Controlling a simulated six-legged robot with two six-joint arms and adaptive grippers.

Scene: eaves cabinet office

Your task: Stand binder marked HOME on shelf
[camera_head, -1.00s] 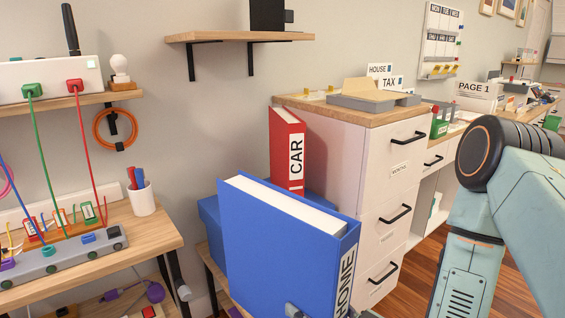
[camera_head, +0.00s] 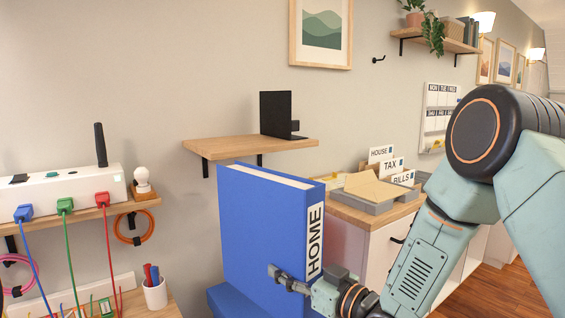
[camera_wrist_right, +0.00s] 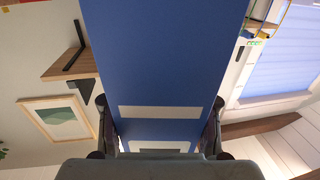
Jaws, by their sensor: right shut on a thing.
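The blue binder marked HOME (camera_head: 262,225) stands upright in the head view, its labelled spine toward me. My right gripper (camera_head: 290,282) is shut on the lower part of its spine. In the right wrist view the blue binder (camera_wrist_right: 155,70) fills the middle, between the two fingers of my right gripper (camera_wrist_right: 160,135). The wooden wall shelf (camera_head: 225,148) is behind the binder in the head view, its board a little above the binder's top edge in the picture. A black bookend (camera_head: 275,114) stands at its right part; the left part is bare. My left gripper is not in view.
A cabinet top (camera_head: 350,203) with a grey tray (camera_head: 372,203) and file cards stands to the right. At left, a lower shelf carries a white box with coloured plugs (camera_head: 65,190) and a bulb (camera_head: 142,180). A pen cup (camera_head: 155,293) is below it.

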